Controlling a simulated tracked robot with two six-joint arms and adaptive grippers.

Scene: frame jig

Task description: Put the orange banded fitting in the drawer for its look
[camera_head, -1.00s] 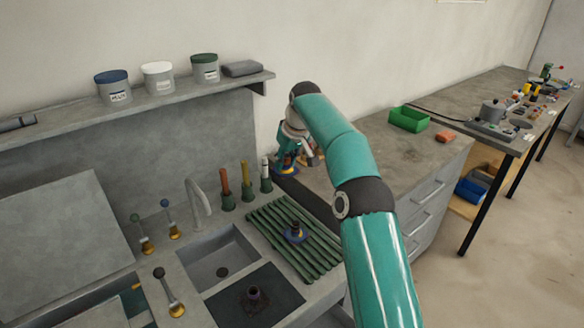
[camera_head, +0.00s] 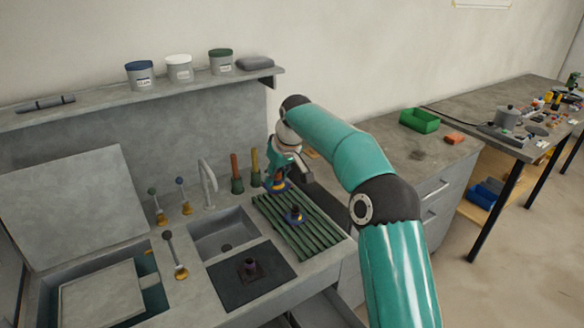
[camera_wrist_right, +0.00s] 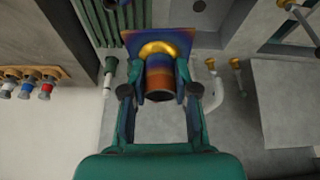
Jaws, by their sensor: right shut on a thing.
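My right gripper (camera_head: 281,174) is shut on a fitting (camera_head: 278,187) and holds it above the back of the green ribbed rack (camera_head: 318,240). In the right wrist view this fitting (camera_wrist_right: 159,78) has an orange-brown round body, a gold band and a square flange shaded blue, purple and orange. The right fingers (camera_wrist_right: 160,92) grip it from both sides. A second fitting (camera_head: 294,216), blue with a dark top, stands on the rack. A dark purple one (camera_head: 251,267) stands on the black mat. The grey drawer cabinet (camera_head: 435,190) is at right. My left gripper is not in view.
A sink (camera_head: 223,237) with a tap (camera_head: 208,180) lies left of the rack. Upright-handled tools (camera_head: 236,175) stand behind it. A shelf (camera_head: 110,101) with jars hangs above. A green bin (camera_head: 420,120) and an orange block (camera_head: 454,139) sit on the right counter.

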